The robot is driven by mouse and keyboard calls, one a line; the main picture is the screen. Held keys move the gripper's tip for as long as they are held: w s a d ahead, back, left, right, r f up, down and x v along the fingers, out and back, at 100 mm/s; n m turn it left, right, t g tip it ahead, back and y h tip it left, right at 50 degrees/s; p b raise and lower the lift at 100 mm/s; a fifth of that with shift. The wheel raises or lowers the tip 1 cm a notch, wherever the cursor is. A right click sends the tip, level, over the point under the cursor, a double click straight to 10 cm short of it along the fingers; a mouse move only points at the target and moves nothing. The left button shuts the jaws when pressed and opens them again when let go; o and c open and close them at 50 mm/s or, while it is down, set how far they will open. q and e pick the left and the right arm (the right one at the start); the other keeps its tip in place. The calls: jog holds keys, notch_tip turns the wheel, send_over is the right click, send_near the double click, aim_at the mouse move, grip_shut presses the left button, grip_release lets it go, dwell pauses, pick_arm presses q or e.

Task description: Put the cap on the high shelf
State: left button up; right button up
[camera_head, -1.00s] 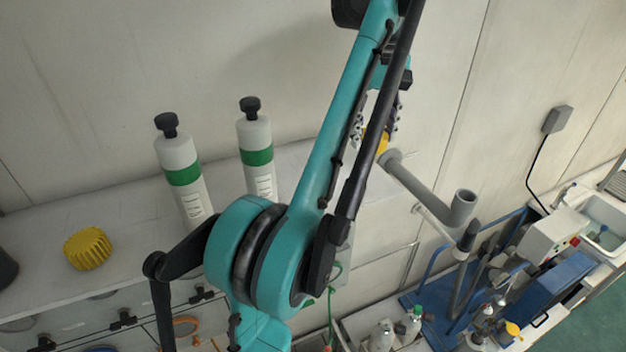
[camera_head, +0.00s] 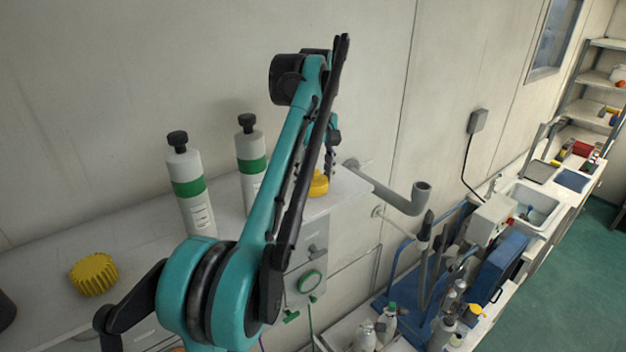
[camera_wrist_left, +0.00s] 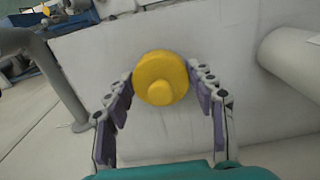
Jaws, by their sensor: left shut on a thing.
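A yellow cap (camera_head: 319,185) with a small knob is at the right end of the high white shelf (camera_head: 133,233), partly hidden behind my left arm. In the left wrist view the cap (camera_wrist_left: 160,79) sits between the two fingers of my left gripper (camera_wrist_left: 165,88). The left gripper (camera_head: 324,176) is shut on it, reaching in from above. The cap is over or on the shelf top; I cannot tell whether it touches. My right gripper is in neither view.
Two white bottles with green bands (camera_head: 190,188) (camera_head: 251,163) stand on the shelf left of the cap. A ridged yellow cap (camera_head: 93,274) lies farther left. A grey pipe (camera_head: 395,196) sticks out just right of the shelf end. Shelf between ridged cap and bottles is clear.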

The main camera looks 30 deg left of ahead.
aim_at(318, 169)
pick_arm(q)
jog(key=o, duration=0.8)
jog(key=shift+w+f, duration=0.2)
jog(key=shift+w, duration=0.3)
jog(key=shift+w+f, duration=0.2)
jog(key=shift+w, duration=0.25)
jog(key=shift+o, duration=1)
jog(key=shift+d, duration=0.1)
jog(key=shift+s+r, duration=0.3)
jog(key=shift+s, duration=0.4)
jog(key=shift+w+r, duration=0.3)
jog(key=shift+r, duration=0.1)
notch_tip(318, 169, up, 5)
jog(key=shift+w+r, duration=0.1)
jog(key=shift+r, duration=0.6)
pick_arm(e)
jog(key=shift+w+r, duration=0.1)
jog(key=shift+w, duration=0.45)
pick_arm(q)
jog(key=shift+s+r, duration=0.1)
jog(key=shift+s, duration=0.1)
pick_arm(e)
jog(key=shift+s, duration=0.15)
